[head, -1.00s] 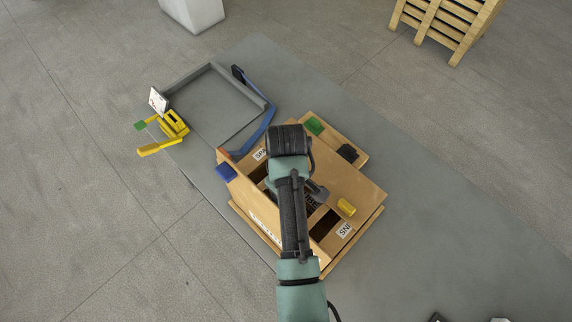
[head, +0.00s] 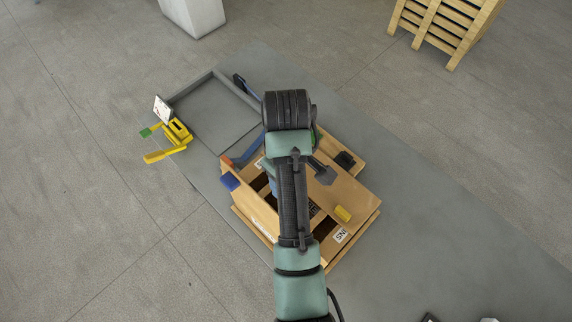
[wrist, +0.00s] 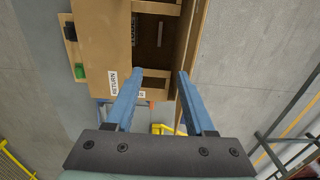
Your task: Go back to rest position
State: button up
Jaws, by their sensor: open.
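My gripper (wrist: 155,100) shows in the wrist view with its two blue fingers spread apart and nothing between them. It is above and in front of the wooden box (wrist: 100,40), which has dark compartments and a RETURN label.
A grey tray (head: 172,98) lies on the grey mat (head: 440,230). A yellow clamp-like tool (head: 178,133) is at its left. A slatted wooden crate (head: 447,25) and a white bin (head: 195,15) stand behind.

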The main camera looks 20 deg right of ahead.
dwell(0.8)
jog(key=w+r+m+t+h+b, duration=0.15)
jog(key=w+r+t+b, duration=0.35)
jog(key=w+r+t, duration=0.5)
jog(key=w+a+r+t+b, duration=0.35)
jog(key=w+r, duration=0.25)
jog(key=r, duration=0.5)
jog(key=s+a+r+m+t+b, duration=0.1)
jog(key=s+a+r+t, duration=0.15)
jog(key=r, duration=0.35)
jog(key=s+a+r+t+b, duration=0.1)
jog(key=r+t, duration=0.2)
jog(key=r, duration=0.2)
jog(key=s+a+r+m+t+b, duration=0.1)
jog(key=a+r+t, duration=0.15)
jog(key=r, duration=0.35)
jog(key=s+a+r+t+y+b, duration=0.1)
jog(key=s+a+r+t+b, duration=0.1)
jog(key=s+r+t, duration=0.4)
jog(key=s+a+r, duration=0.1)
jog(key=s+r, duration=0.3)
jog(key=s, duration=0.1)
jog(key=shift+s, duration=0.2)
jog(key=shift+f+m+y, duration=0.15)
jog(key=shift+m+y, duration=0.1)
